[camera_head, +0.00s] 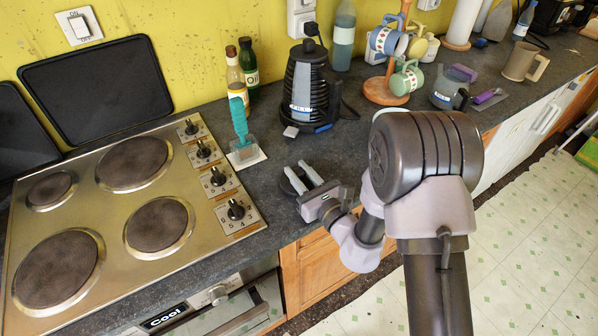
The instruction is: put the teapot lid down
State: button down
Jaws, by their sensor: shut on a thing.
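My gripper (298,171) is over the counter just right of the hob, its two pale fingers pointing to the back left. It is shut on a dark, round, flat thing that I take for the teapot lid (286,188); the fingers hide part of it. I cannot tell whether the lid touches the counter or hangs just above it. The dark worktop (345,150) under and behind it is bare.
The hob (110,200) with its knobs lies left. A teal-handled brush (239,122) on a white square stands close behind-left. The dark kettle (309,85) and mug tree (385,92) stand behind. A grey pot (446,90) stands right. The counter's front edge is close.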

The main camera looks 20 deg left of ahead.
jog(key=shift+f, duration=0.2)
jog(key=c, duration=1.1)
grip_release()
jog(key=shift+c, duration=0.2)
jog(key=shift+r, duration=0.1)
